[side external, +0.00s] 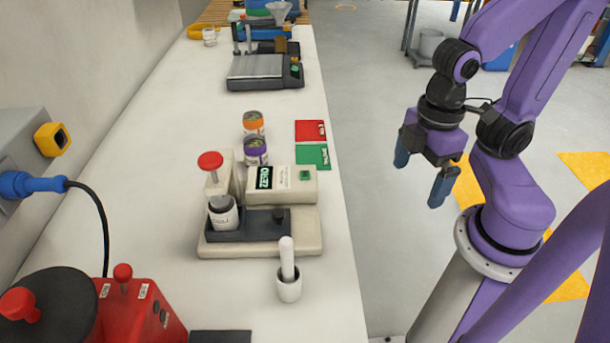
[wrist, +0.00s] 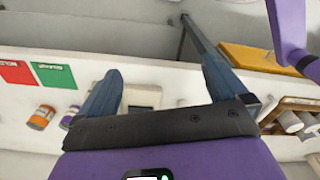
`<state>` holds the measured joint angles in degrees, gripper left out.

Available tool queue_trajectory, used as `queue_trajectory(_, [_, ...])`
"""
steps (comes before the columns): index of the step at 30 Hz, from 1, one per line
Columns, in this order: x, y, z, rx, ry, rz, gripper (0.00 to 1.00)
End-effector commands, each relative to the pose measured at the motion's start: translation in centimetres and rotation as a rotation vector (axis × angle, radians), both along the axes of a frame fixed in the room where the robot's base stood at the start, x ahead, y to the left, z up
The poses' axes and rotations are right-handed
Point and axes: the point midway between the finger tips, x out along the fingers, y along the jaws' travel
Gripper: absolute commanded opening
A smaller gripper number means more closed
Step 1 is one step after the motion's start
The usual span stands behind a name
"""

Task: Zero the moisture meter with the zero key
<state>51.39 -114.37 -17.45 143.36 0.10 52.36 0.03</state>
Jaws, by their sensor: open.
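The moisture meter (side external: 318,222) is a cream unit on the bench in the side view. Its dark label or display (side external: 264,178) reads ZERO, and a small green key (side external: 304,175) sits to the right on its top. A red-knobbed press (side external: 210,161) stands at its left above a small jar (side external: 223,213) with a dark top. My gripper (side external: 419,182) is open and empty, off the bench's right edge and apart from the meter. In the wrist view, its blue fingers (wrist: 150,45) are spread; the meter seems partly hidden behind the gripper's bar.
A white mortar and pestle (side external: 288,285) stands in front of the meter. A scale (side external: 262,70) is farther back, a red machine (side external: 140,307) front left.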

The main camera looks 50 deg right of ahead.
Motion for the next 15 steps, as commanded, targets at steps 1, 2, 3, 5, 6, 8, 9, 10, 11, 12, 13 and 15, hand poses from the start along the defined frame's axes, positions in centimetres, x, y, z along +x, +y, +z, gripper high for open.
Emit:
queue_trajectory(1, [0.0,0.0,0.0,0.0,0.0,0.0,1.0])
queue_trajectory(2, [0.0,0.0,0.0,0.0,0.0,0.0,1.0])
queue_trajectory(3, [0.0,0.0,0.0,0.0,0.0,0.0,1.0])
queue_trajectory(5, [0.0,0.0,0.0,0.0,0.0,0.0,0.87])
queue_trajectory(6, [0.0,0.0,0.0,0.0,0.0,0.0,0.74])
queue_trajectory(8, [0.0,0.0,0.0,0.0,0.0,0.0,0.54])
queue_trajectory(9, [0.0,0.0,0.0,0.0,0.0,0.0,0.41])
queue_trajectory(10, [0.0,0.0,0.0,0.0,0.0,0.0,0.32])
queue_trajectory(11, [0.0,0.0,0.0,0.0,0.0,0.0,0.22])
queue_trajectory(12, [0.0,0.0,0.0,0.0,0.0,0.0,0.09])
queue_trajectory(13, [0.0,0.0,0.0,0.0,0.0,0.0,0.0])
queue_trajectory(15, [0.0,0.0,0.0,0.0,0.0,0.0,0.0])
